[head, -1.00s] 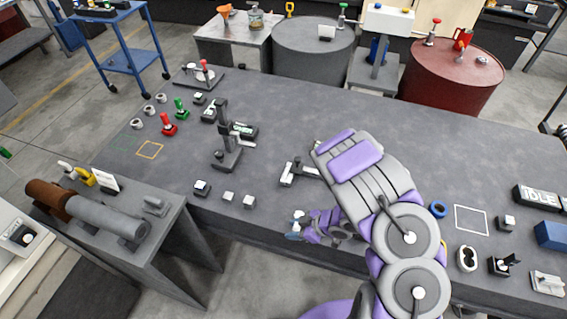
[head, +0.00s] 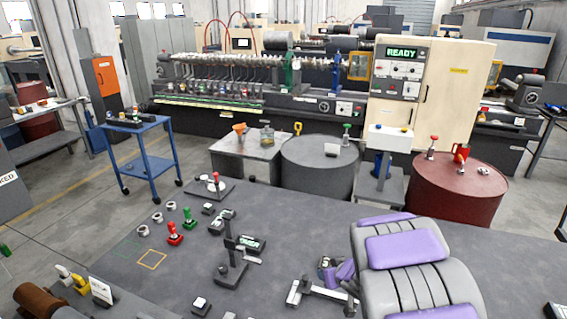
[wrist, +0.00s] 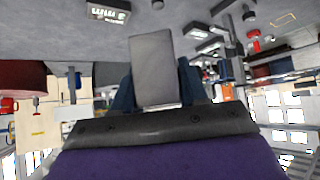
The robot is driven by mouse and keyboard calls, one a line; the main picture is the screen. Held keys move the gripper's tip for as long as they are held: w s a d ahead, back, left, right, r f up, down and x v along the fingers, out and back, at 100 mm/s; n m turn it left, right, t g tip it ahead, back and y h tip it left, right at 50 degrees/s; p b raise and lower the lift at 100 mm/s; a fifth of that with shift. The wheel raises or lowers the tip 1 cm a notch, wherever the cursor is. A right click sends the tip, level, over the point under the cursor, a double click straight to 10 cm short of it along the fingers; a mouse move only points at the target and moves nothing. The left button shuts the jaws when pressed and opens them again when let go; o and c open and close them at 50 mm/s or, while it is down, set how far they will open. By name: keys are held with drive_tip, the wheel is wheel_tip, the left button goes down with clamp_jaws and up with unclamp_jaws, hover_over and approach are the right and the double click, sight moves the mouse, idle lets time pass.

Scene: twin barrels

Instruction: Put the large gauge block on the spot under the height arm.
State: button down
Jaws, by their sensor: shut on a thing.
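My gripper, in the wrist view (wrist: 155,85), is shut on a plain grey block, the large gauge block (wrist: 153,62), which stands out between the dark blue fingers. In the head view my arm mostly hides the gripper, and the held block cannot be made out there. The height arm (head: 232,262) is a dark upright stand on the bench with a small display (head: 251,243) beside it, left of my arm. The display also shows in the wrist view (wrist: 108,12). The spot under the height arm cannot be made out clearly.
Red (head: 174,234) and green (head: 189,219) handled pieces, rings and a yellow square outline (head: 152,259) lie to the left. A small block (head: 200,304) sits at the front. Barrels stand behind the bench.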

drive_tip(key=r+m+h, duration=0.1)
drive_tip(key=r, duration=0.2)
drive_tip(key=r+m+h, duration=0.1)
drive_tip(key=r, duration=0.2)
drive_tip(key=r+m, duration=0.1)
drive_tip(key=r, duration=0.2)
drive_tip(key=shift+s+d+m+h, duration=0.1)
drive_tip(key=shift+s+m+h, duration=0.2)
drive_tip(key=shift+h, duration=0.1)
drive_tip(key=shift+w+f, duration=0.1)
drive_tip(key=s+f, duration=0.5)
drive_tip(key=f, duration=0.1)
drive_tip(key=shift+s+f, duration=0.15)
drive_tip(key=shift+f, duration=0.15)
drive_tip(key=shift+d, duration=0.1)
